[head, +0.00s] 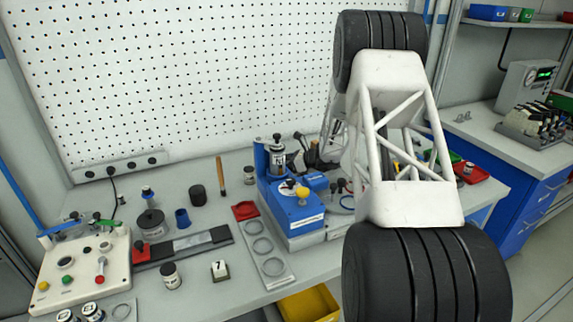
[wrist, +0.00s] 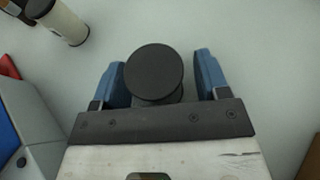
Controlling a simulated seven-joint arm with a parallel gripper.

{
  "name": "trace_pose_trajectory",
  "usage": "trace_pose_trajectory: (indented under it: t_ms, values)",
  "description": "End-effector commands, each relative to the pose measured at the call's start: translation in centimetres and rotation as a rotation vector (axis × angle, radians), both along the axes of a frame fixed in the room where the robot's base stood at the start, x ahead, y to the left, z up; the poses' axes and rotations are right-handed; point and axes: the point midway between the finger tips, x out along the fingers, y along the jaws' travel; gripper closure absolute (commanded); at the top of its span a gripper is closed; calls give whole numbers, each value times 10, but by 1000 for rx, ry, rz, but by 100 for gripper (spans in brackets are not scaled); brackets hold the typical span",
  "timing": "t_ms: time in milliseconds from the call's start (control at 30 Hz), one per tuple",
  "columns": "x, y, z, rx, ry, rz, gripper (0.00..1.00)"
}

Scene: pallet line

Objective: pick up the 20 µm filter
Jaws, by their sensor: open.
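My gripper (wrist: 161,75) is open in the wrist view, with one blue finger on each side of a round black-topped object (wrist: 154,72). The left finger is close beside it, and a small gap shows on the right. I cannot tell whether it is touched. No label shows on it, so I cannot tell if it is the 20 µm filter. A pale cylinder with a dark end (wrist: 68,22) is at the upper left. In the head view my arm hides the gripper.
A blue machine (head: 296,207) holding a canister stands mid-bench. Left of it are a plate with rings (head: 262,243), a dark rail (head: 190,246) and a control box (head: 85,268). A red tray (head: 474,173) lies right of my arm. A yellow bin (head: 308,304) sits at the front edge.

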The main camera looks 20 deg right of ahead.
Motion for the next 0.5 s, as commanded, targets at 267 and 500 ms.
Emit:
trace_pose_trajectory:
  t_ms: [267, 500]
  values:
    - [0, 0, 0, 0, 0, 0, 58]
    - [0, 0, 0, 0, 0, 0, 88]
